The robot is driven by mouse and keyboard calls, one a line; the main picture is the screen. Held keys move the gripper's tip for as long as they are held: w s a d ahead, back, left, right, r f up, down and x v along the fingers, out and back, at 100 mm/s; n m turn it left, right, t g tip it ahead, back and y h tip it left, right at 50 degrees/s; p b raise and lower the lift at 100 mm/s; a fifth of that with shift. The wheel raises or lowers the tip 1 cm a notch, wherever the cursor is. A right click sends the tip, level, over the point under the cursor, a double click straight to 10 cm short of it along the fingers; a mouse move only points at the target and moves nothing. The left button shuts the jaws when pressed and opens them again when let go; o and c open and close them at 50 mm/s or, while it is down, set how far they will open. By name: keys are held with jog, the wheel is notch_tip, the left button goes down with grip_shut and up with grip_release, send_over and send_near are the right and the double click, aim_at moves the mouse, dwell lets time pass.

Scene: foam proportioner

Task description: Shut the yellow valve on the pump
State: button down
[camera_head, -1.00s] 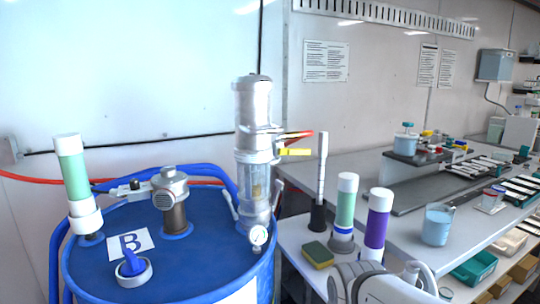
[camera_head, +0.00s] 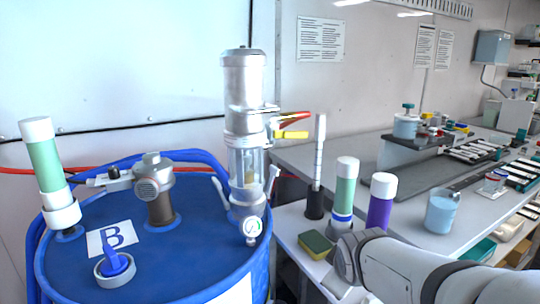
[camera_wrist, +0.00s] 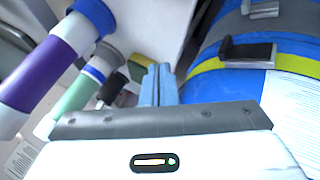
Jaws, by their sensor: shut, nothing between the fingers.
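The silver pump (camera_head: 246,130) stands upright on the blue drum (camera_head: 190,275). The yellow valve (camera_head: 292,134) is a short lever that sticks out to the right from the pump's side, roughly level. A red lever (camera_head: 295,117) sits just above it. My gripper (camera_wrist: 158,72) shows in the wrist view with its blue-grey fingers together and nothing between them. The fingers are beside a blue barrel surface, apart from the valve. The wrist view does not show the valve. In the head view my arm enters at lower right, and the fingers cannot be made out.
A green-banded tube (camera_head: 346,185) and a purple tube (camera_head: 381,203) stand near my arm, with a sponge (camera_head: 315,245) and a dark-based white rod (camera_head: 319,160) close by. A pressure gauge (camera_head: 252,227) is low on the pump. A bench (camera_head: 340,155) runs behind on the right.

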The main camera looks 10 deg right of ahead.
aim_at(291, 134)
jog(key=w+d+r+n+t+y+b, duration=0.1)
jog(key=w+r+n+t, duration=0.35)
jog(key=n, duration=0.25)
jog(key=w+d+r+n+t+b, duration=0.1)
jog(key=w+r+n+t+b, duration=0.15)
jog(key=w+n, duration=0.4)
jog(key=w+a+r+n+t+y, duration=0.2)
jog(key=w+a+r+n+y, duration=0.1)
jog(key=r+n, duration=0.3)
jog(key=w+a+r+n+t+y, duration=0.3)
jog(key=w+r+n+y, duration=0.2)
jog(key=n, duration=0.6)
notch_tip(291, 134, up, 2)
jog(key=shift+w+a+r+p, duration=0.2)
jog(key=shift+w+a+p, duration=0.15)
jog(key=shift+w, duration=0.45)
jog(key=shift+d+n+b, duration=0.1)
jog(key=shift+n+b, duration=0.15)
jog(key=shift+b, duration=0.15)
